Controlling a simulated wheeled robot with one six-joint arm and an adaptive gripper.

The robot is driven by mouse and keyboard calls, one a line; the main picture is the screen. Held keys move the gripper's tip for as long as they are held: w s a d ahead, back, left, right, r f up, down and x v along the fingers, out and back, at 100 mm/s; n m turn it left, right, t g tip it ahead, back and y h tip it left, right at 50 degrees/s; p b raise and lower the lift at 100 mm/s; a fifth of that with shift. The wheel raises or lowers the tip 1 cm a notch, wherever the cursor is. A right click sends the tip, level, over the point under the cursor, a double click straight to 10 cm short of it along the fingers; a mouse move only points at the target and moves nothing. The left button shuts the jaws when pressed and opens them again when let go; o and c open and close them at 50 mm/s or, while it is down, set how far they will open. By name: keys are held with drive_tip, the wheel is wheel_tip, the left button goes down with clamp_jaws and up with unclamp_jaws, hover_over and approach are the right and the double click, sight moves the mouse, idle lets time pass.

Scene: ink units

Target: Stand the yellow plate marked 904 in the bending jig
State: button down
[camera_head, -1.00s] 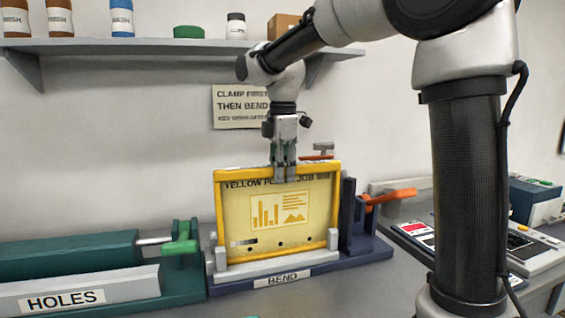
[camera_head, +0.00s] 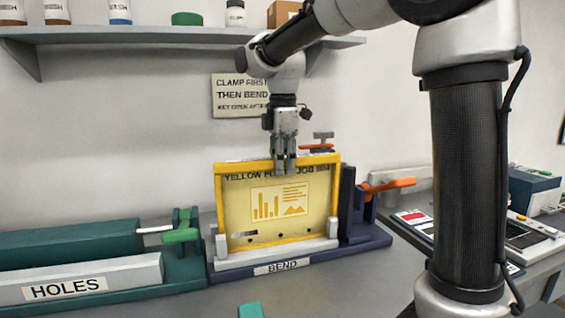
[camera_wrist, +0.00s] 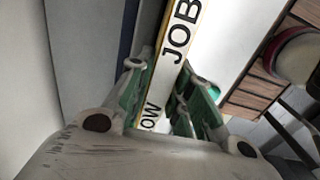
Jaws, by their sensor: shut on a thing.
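The yellow plate (camera_head: 240,205) stands upright in the bending jig. The print on its top band is partly hidden by my fingers; "YELLOW", "JOB" and what looks like 904 can be read. The bending jig (camera_head: 227,272) has a dark blue base with a BEND label, and its grey front bar hides the plate's lower edge, so I cannot tell how deep it sits. My gripper (camera_head: 284,168) points down and is shut on the plate's top edge, near the middle. The wrist view shows the plate (camera_wrist: 172,60) between my green fingers, with "JOB" readable.
An orange lever (camera_head: 388,187) is at the jig's right. The green HOLES fixture (camera_head: 65,245) stands close on the left. A shelf (camera_head: 180,46) with jars is above, a sign (camera_head: 240,97) on the wall behind. A keypad device (camera_head: 530,235) is at the right.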

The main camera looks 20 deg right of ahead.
drive_tip(key=shift+f, duration=0.1)
drive_tip(key=c, duration=1.2)
unclamp_jaws()
wheel_tip(320, 180, up, 12)
drive_tip(key=shift+s, duration=0.15)
wheel_tip(320, 180, up, 5)
